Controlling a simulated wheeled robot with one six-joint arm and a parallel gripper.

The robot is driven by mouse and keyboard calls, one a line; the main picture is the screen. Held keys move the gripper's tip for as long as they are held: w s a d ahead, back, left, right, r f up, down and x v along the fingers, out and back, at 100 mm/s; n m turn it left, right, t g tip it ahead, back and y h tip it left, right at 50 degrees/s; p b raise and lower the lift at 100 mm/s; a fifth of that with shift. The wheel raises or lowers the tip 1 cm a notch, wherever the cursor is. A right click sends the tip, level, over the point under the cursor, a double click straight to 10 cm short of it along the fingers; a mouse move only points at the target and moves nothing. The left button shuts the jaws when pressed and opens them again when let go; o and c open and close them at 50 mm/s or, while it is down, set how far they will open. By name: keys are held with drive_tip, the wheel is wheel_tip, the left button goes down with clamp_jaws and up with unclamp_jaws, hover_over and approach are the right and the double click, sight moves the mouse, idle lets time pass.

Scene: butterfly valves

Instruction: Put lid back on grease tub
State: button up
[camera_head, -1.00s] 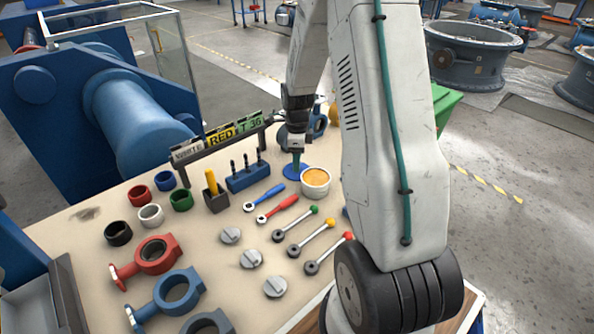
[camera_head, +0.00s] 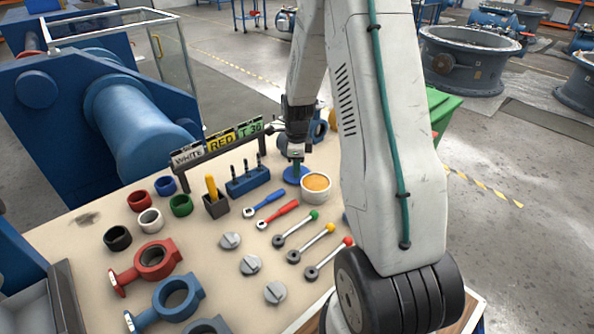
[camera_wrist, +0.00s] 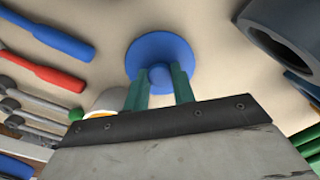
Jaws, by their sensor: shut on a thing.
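The blue round lid (camera_head: 292,176) is at the back right part of the workbench, just left of the white tub (camera_head: 316,194), which is open and holds orange grease. My gripper (camera_head: 296,162) is above the lid, pointing down. In the wrist view, my gripper's green fingers (camera_wrist: 160,84) are shut on the knob in the middle of the lid (camera_wrist: 158,50). I cannot tell whether the lid touches the table. The tub (camera_wrist: 108,101) is partly hidden behind the gripper body in the wrist view.
Blue (camera_head: 263,203) and red (camera_head: 277,214) ratchets lie in front of the lid. A blue bit holder (camera_head: 248,181) and a sign rack (camera_head: 222,143) stand to its left. A dark grey ring-shaped part (camera_wrist: 285,30) is close to the gripper. My arm hides the table's right side.

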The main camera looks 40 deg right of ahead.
wheel_tip(320, 180, up, 11)
drive_tip(key=s+a, duration=0.2)
drive_tip(key=s, duration=0.8)
drive_tip(key=shift+d+f, duration=0.15)
drive_tip(key=shift+f, duration=2.7)
drive_tip(key=shift+f, duration=0.15)
drive_tip(key=o, duration=1.5)
wheel_tip(320, 180, up, 7)
